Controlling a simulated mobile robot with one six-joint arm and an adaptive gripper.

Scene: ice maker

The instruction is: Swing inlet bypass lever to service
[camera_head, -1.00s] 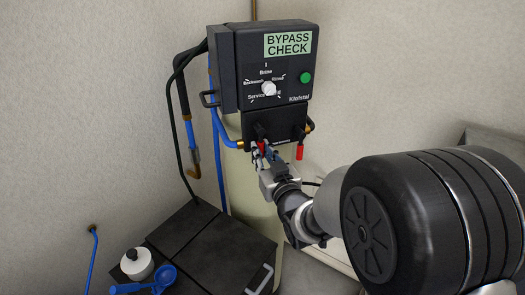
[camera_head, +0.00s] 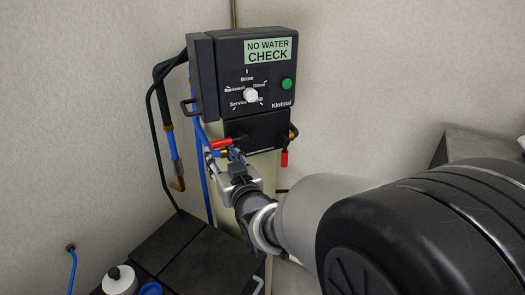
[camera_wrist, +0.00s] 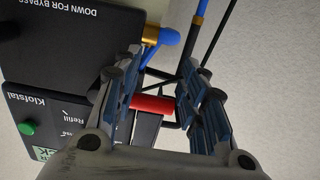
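The left red lever (camera_head: 222,143) on the black valve block (camera_head: 258,132) lies nearly level, its red handle pointing left. In the wrist view the red handle (camera_wrist: 152,104) shows lengthwise across the gap between my fingers, beyond them. My gripper (camera_head: 234,155) is just below the lever, fingers apart; in the wrist view the gripper (camera_wrist: 160,75) is open with nothing clamped. Whether a finger touches the lever I cannot tell. A second red lever (camera_head: 284,159) hangs down at the right. The block's label reads "DOWN FOR BYPASS" (camera_wrist: 104,14).
The Klofstal control box (camera_head: 257,75) above shows "NO WATER CHECK" on its display (camera_head: 268,50), with a white dial (camera_head: 250,95) and green button (camera_head: 287,84). Blue hoses run left of the block.

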